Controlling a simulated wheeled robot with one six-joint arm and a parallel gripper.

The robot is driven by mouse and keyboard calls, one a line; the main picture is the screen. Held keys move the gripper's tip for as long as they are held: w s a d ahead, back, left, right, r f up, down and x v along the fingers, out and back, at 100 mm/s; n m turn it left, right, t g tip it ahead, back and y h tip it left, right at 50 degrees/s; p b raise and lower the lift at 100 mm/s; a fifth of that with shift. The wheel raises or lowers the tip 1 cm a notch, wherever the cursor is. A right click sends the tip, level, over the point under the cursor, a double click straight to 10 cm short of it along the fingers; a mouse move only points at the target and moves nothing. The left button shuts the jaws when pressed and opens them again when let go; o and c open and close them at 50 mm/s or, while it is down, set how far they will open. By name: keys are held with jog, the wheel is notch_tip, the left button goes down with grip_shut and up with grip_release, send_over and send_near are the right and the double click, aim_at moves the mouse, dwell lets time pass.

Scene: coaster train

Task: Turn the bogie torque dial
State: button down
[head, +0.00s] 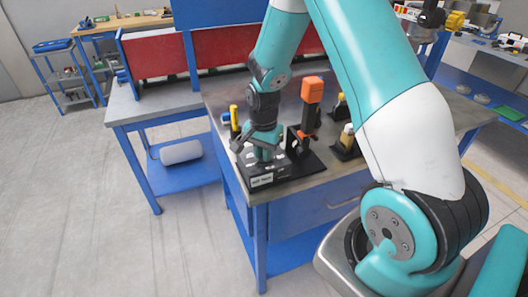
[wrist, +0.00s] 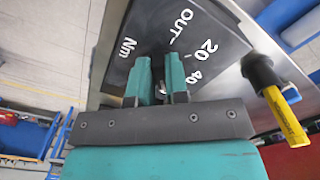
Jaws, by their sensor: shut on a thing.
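The dark torque panel (wrist: 150,22) fills the middle of the wrist view, with white marks "OUT", "20", "40" and "Nm" around the dial's place. In the head view the panel (head: 300,170) sits at the near left corner of the steel-topped bench. My gripper (head: 264,154) points down onto it. In the wrist view my gripper (wrist: 160,80) has its two teal fingers closed on the bogie torque dial in the middle of the panel. The dial is almost wholly hidden by the fingers, so its pointing direction cannot be read.
A yellow-and-black handled tool (wrist: 284,108) stands beside the panel, close to my gripper. An orange-topped tool (head: 313,90) stands upright just right of the gripper. Other yellow-topped items (head: 347,138) stand further right. The bench top (head: 325,182) has a bare strip at its front edge.

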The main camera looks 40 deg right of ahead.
dwell(0.3)
jog(key=c, duration=1.1)
grip_release()
notch_tip(320, 180, up, 18)
jog(key=shift+f+b, duration=0.25)
jog(key=shift+b, duration=0.8)
jog(key=s+a+r+n+y, duration=0.1)
jog(key=s+a+n, duration=0.5)
jog(key=s+a, duration=0.1)
jog(key=s+a+r+n+y, duration=0.1)
jog(key=s+a+n, duration=0.6)
jog(key=s+a+r+n+y, duration=0.1)
jog(key=s+a+n+y, duration=0.1)
jog(key=s+a+n, duration=0.5)
jog(key=shift+s+a, duration=0.3)
jog(key=shift+s, duration=0.15)
